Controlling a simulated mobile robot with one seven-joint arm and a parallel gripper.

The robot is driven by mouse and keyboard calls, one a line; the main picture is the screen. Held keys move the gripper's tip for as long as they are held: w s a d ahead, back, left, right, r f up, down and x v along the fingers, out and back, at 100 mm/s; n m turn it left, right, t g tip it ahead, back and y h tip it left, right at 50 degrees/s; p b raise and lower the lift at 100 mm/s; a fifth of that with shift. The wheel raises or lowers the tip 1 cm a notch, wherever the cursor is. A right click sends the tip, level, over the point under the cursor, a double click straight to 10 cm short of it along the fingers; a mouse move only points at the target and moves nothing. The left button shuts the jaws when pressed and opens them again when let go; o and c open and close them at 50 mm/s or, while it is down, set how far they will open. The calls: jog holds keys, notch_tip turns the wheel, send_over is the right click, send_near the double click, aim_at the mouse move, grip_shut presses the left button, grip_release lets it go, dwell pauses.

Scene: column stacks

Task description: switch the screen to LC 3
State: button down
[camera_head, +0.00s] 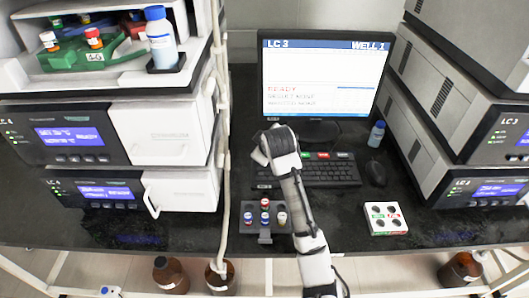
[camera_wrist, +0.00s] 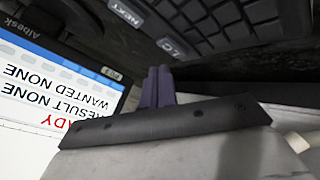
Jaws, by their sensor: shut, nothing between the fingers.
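The monitor screen (camera_head: 322,75) stands at the back middle and shows "LC 3" at its top left, "WELL 1" at its top right and red "READY" below. Part of the screen also shows upside down in the wrist view (camera_wrist: 50,90). The black keyboard (camera_head: 335,174) lies in front of it. In the wrist view, a key marked "LC" (camera_wrist: 172,46) and one marked "NEXT" (camera_wrist: 125,13) are by the keyboard. My gripper (camera_wrist: 158,75) is shut and empty, its tips close to the LC key; contact cannot be told. In the head view my arm hides the keyboard's left part.
A mouse (camera_head: 375,172) and a blue-capped bottle (camera_head: 377,133) stand right of the keyboard. A vial rack (camera_head: 250,226) and a white block (camera_head: 387,218) sit near the front edge. Instrument stacks flank both sides.

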jog(key=shift+r+p, duration=1.2)
jog(key=shift+r, duration=0.7)
jog(key=shift+d+f, duration=0.1)
